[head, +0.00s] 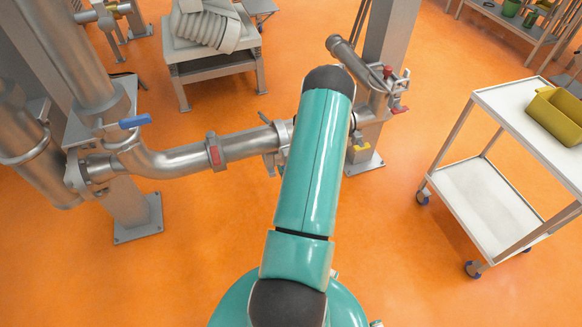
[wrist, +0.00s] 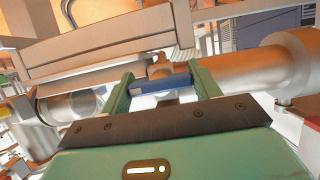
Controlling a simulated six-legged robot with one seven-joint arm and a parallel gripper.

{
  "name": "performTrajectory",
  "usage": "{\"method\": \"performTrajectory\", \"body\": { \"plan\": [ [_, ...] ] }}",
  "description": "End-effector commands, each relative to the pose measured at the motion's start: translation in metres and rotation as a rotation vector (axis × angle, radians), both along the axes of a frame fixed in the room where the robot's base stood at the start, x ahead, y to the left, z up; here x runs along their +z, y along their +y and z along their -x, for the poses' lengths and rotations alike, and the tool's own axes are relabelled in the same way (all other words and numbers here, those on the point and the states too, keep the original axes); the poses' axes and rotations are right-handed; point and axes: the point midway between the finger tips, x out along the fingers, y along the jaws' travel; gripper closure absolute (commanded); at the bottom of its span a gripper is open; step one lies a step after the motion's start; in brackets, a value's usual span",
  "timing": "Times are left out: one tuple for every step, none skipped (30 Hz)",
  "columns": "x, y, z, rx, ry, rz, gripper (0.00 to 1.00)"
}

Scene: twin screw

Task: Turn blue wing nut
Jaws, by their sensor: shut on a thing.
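In the wrist view my gripper (wrist: 162,79) has its two green fingers on either side of the blue wing nut (wrist: 166,85). It is shut on the nut, which shows as a short blue bar across the gap between the fingers. A large metal pipe (wrist: 245,68) runs just behind and to the right of the nut. In the head view my teal arm reaches over the horizontal pipe (head: 185,160) and hides my gripper and the nut.
A blue lever (head: 135,121) sits on the pipework at the left. A red-marked clamp (head: 214,151) is on the pipe. Red and yellow fittings are on the right post. A white cart (head: 490,200) with a yellow bin (head: 556,114) stands at the right. Orange floor is open in front.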

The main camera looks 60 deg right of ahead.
Motion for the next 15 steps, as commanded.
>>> {"method": "performTrajectory", "body": {
  "plan": [
    [0.0011, -0.0009, -0.0009, 0.000, -0.009, -0.003, 0.61],
    [0.0011, -0.0009, -0.0009, 0.000, -0.012, -0.006, 0.61],
    [0.0011, -0.0008, -0.0009, 0.001, -0.015, -0.009, 0.61],
    [0.0012, -0.0007, -0.0010, 0.001, -0.016, -0.010, 0.61],
    [0.0012, -0.0008, -0.0011, 0.001, -0.018, -0.012, 0.61],
    [0.0012, -0.0007, -0.0012, 0.002, -0.019, -0.013, 0.61],
    [0.0012, -0.0007, -0.0012, 0.001, -0.019, -0.014, 0.61],
    [0.0012, -0.0007, -0.0012, 0.001, -0.019, -0.014, 0.61],
    [0.0012, -0.0007, -0.0012, 0.001, -0.019, -0.014, 0.61],
    [0.0013, -0.0008, -0.0012, 0.001, -0.020, -0.013, 0.61],
    [0.0012, -0.0007, -0.0012, 0.001, -0.020, -0.013, 0.61],
    [0.0013, -0.0008, -0.0012, 0.001, -0.020, -0.013, 0.61],
    [0.0013, -0.0008, -0.0012, 0.001, -0.020, -0.013, 0.61],
    [0.0013, -0.0008, -0.0012, 0.000, -0.020, -0.013, 0.61],
    [0.0013, -0.0008, -0.0012, 0.000, -0.020, -0.013, 0.36]
  ]
}}
